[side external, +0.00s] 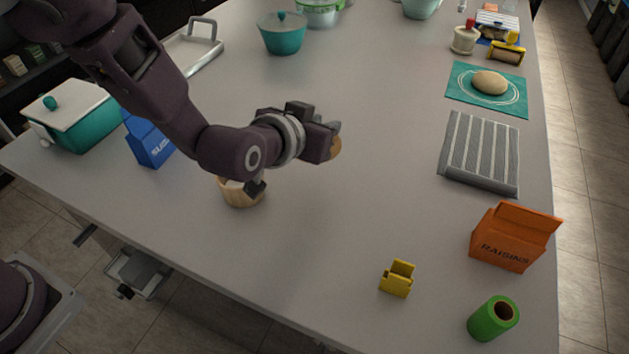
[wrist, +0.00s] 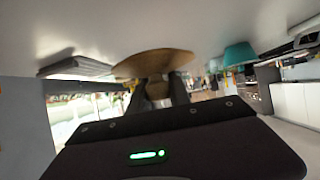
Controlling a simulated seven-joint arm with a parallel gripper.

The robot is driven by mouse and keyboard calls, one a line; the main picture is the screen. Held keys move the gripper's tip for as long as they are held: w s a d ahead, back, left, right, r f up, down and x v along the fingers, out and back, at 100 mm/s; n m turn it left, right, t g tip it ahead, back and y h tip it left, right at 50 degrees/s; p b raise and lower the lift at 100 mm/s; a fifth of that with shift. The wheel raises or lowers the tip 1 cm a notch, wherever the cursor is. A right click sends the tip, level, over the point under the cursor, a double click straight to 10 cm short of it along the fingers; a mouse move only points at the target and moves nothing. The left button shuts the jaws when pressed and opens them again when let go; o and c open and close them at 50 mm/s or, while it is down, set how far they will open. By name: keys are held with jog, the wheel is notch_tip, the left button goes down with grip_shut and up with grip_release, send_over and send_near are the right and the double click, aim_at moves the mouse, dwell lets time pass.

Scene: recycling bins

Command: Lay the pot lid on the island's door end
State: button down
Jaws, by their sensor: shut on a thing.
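My gripper (side external: 328,143) is shut on a tan, round, flat pot lid (side external: 336,148) above the middle of the island (side external: 350,230). In the wrist view the lid (wrist: 155,63) shows as a wide tan oval between the two fingers (wrist: 158,92). In the side view most of the lid is hidden behind my gripper. A light wooden pot (side external: 240,193) stands on the island below my wrist, partly covered by it. The lid is apart from this pot. Which end of the island is the door end, I cannot tell.
A blue carton (side external: 150,142) and a teal casserole (side external: 85,128) stand at left. A striped grey towel (side external: 480,153), raisins box (side external: 512,238), green cylinder (side external: 490,320) and yellow holder (side external: 397,279) lie right and near. A teal pot (side external: 282,40) stands far back. The centre is clear.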

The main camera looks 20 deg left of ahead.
aim_at(320, 176)
notch_tip(320, 176, down, 10)
jog(key=shift+r, duration=0.15)
jog(key=c, duration=1.2)
grip_release()
jog(key=v, duration=1.2)
jog(key=shift+r, duration=0.1)
